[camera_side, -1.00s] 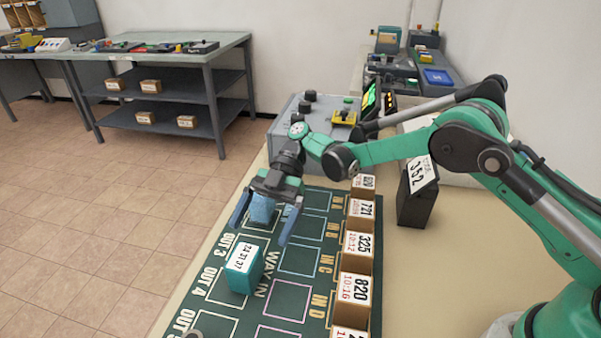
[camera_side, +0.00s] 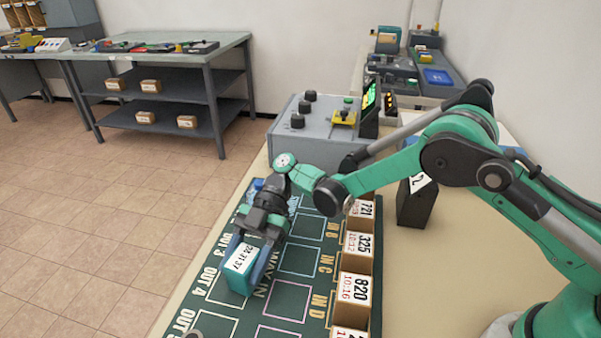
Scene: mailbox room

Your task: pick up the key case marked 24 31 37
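The key case marked 24 31 37 (camera_side: 239,284) is a teal box with a white label on top. It sits on the dark green board (camera_side: 218,321) by the OUT 4 marking. The fingers hide part of the case. I cannot tell whether they press on it or stand slightly apart.
A row of brown numbered boxes, among them 325 (camera_side: 357,247) and 820 (camera_side: 352,289), lines the board's right edge. A dark block (camera_side: 416,204) stands right of them. A grey control box (camera_side: 313,137) stands behind the board. Outlined squares right of the case are empty.

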